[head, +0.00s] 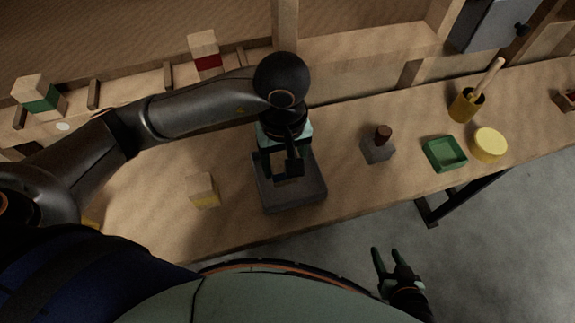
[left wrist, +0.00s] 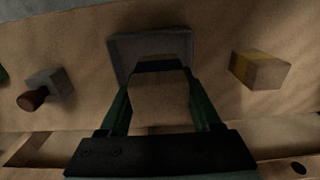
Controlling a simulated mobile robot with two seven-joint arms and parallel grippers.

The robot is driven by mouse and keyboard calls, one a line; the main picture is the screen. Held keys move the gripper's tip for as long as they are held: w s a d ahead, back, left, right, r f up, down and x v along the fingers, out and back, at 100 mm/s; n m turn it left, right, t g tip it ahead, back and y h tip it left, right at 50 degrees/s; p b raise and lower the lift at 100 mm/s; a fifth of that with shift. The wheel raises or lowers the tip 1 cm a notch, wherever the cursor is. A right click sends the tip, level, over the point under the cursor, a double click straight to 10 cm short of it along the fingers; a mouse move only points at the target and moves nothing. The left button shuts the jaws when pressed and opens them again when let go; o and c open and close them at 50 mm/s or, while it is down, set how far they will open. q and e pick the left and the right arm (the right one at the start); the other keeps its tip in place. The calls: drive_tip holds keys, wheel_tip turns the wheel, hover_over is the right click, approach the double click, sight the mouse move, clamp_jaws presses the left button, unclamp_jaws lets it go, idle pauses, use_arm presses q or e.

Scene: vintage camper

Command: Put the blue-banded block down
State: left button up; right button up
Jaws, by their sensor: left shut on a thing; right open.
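The blue-banded block (left wrist: 160,100) is pale wood with a dark blue band near its far end. It sits between the two fingers of my left gripper (left wrist: 160,112) in the left wrist view. In the head view my left gripper (head: 284,168) is over a grey tray (head: 293,203) and hides much of the block. The tray also shows behind the block in the left wrist view (left wrist: 119,57). I cannot tell whether the block touches the tray. My right gripper (head: 390,258) is open and empty, off the front of the bench.
A yellow-banded block (head: 203,190) stands left of the tray. To the right are a grey block with a dark knob (head: 377,149), a green tray (head: 445,154), a yellow round tub (head: 489,145) and a yellow cup (head: 464,107). Green-banded (head: 38,97) and red-banded (head: 206,55) blocks are at the back.

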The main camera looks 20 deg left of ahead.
use_arm(q)
drive_tip(key=w+f, duration=0.2)
drive_tip(key=shift+w+a+f, duration=0.1)
drive_tip(key=shift+w+f, duration=0.05)
drive_tip(key=shift+f, duration=0.2)
drive_tip(key=shift+w+f, duration=0.15)
drive_tip(key=shift+f, duration=0.85)
drive_tip(key=shift+w+f, duration=0.15)
drive_tip(key=shift+f, duration=0.8)
drive_tip(key=o, duration=1.4)
wheel_tip(320, 180, up, 12)
drive_tip(key=shift+r+p, duration=0.15)
drive_tip(key=shift+p, duration=0.2)
